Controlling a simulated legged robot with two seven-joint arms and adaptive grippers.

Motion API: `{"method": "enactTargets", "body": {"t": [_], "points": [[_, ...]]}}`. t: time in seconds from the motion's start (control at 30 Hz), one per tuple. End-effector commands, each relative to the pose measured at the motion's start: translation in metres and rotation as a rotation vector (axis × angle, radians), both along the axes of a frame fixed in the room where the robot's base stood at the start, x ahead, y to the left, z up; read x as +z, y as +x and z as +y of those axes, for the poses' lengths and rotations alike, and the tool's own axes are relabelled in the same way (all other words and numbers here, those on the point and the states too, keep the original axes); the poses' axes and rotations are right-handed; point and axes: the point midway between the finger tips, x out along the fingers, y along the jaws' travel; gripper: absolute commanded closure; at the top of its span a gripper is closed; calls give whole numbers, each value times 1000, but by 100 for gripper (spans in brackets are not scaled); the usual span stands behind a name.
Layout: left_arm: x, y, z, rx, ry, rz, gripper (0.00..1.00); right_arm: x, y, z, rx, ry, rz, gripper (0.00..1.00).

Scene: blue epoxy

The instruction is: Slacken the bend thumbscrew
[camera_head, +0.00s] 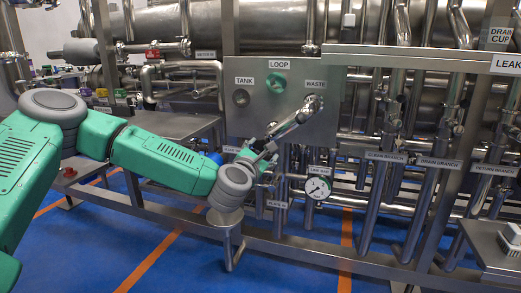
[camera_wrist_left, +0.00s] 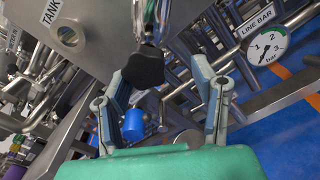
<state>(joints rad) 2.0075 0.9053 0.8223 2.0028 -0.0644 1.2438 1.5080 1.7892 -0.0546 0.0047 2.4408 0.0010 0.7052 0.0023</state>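The bend (camera_head: 295,119) is a shiny metal pipe running down to the left from the WASTE port of the panel. A dark lobed knob, which looks like its thumbscrew (camera_wrist_left: 145,67), shows in the left wrist view at the pipe's end. My left gripper (camera_head: 264,158) is by the lower end of the bend. In the left wrist view my left gripper (camera_wrist_left: 161,72) has its fingers wide apart, with the knob between the tips, closer to the left finger. I cannot tell whether they touch. The gripper partly hides the knob's surroundings in the head view. My right gripper is not in view.
The steel panel (camera_head: 258,108) carries TANK, LOOP and WASTE ports. A pressure gauge (camera_head: 318,187) is right of my gripper and shows in the wrist view (camera_wrist_left: 267,45). A blue cylinder (camera_wrist_left: 134,125) appears between the fingers, lower down. Pipes crowd the right; blue floor (camera_head: 190,260) is in front.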

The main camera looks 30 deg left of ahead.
Motion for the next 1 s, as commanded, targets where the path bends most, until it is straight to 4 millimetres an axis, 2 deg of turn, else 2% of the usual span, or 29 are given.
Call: {"method": "enactTargets", "body": {"t": [1.0], "points": [[16, -1, 5, 1, 2, -16, 52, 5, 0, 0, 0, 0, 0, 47]]}}
